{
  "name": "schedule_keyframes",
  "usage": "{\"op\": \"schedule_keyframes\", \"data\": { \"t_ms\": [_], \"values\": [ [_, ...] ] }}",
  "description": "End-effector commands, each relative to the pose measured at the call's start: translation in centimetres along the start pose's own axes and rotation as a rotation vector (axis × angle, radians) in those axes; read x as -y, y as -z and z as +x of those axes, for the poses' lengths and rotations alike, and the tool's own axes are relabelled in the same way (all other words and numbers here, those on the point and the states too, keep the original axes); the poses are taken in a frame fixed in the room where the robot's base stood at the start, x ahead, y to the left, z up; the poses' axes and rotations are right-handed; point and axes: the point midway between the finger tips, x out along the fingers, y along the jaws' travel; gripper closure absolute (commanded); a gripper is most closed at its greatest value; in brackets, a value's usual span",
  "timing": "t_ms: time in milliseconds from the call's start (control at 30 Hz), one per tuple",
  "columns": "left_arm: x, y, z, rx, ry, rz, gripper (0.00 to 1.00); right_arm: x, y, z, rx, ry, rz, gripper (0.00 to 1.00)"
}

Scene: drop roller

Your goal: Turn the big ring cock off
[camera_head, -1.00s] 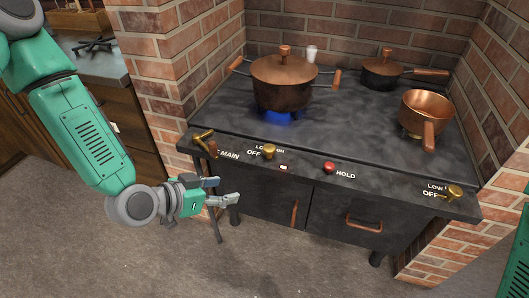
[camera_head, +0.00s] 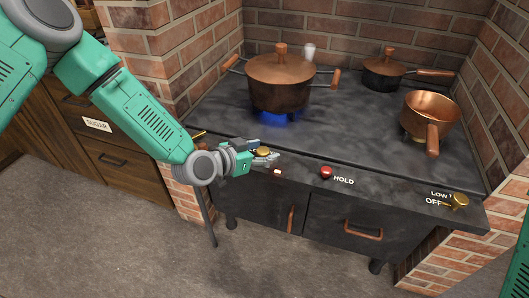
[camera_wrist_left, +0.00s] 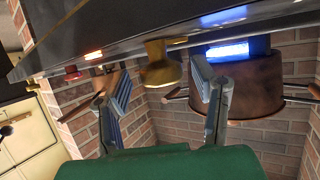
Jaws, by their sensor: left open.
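The big ring cock is a brass knob (camera_head: 262,151) on the front panel of the dark stove, left of the HOLD button. Its OFF/LOW/ON lettering is covered by my left gripper in the head view. My left gripper (camera_head: 265,151) is open at the knob, one finger on each side. In the left wrist view, the brass knob (camera_wrist_left: 160,66) shows in the gap between the two open fingers (camera_wrist_left: 163,90); I cannot tell whether they touch it. Blue flame (camera_head: 278,118) burns under the large lidded copper pot (camera_head: 281,85). My right gripper is out of view.
The red HOLD button (camera_head: 326,172) sits right of the knob. Another brass knob (camera_head: 459,201) is at the panel's right end. A brass MAIN lever (camera_head: 198,133) is partly hidden behind my left arm. An open copper pan (camera_head: 430,108) and a dark lidded pan (camera_head: 382,76) stand on the stove.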

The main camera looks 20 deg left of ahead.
Motion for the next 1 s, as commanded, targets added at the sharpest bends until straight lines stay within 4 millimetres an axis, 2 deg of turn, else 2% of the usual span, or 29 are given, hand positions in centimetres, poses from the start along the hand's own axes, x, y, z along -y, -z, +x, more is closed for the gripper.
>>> {"op": "schedule_keyframes", "data": {
  "t_ms": [333, 367, 500, 767, 1000],
  "values": [
    [0.0, 0.0, 0.5, 0.001, 0.001, -0.001, 0.47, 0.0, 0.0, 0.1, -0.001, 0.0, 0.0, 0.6],
    [0.0, 0.0, 0.5, 0.001, 0.001, -0.001, 0.51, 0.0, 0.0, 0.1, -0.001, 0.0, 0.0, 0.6],
    [0.1, 0.0, 0.5, 0.0, 0.001, -0.001, 1.0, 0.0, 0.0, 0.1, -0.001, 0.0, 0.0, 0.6],
    [0.1, 0.1, 0.5, -0.001, 0.01, -0.003, 1.0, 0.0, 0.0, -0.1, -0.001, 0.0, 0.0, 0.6],
    [0.0, 0.3, 0.5, 0.0, 0.084, -0.032, 1.0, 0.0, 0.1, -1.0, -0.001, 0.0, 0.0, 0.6]
  ]
}}
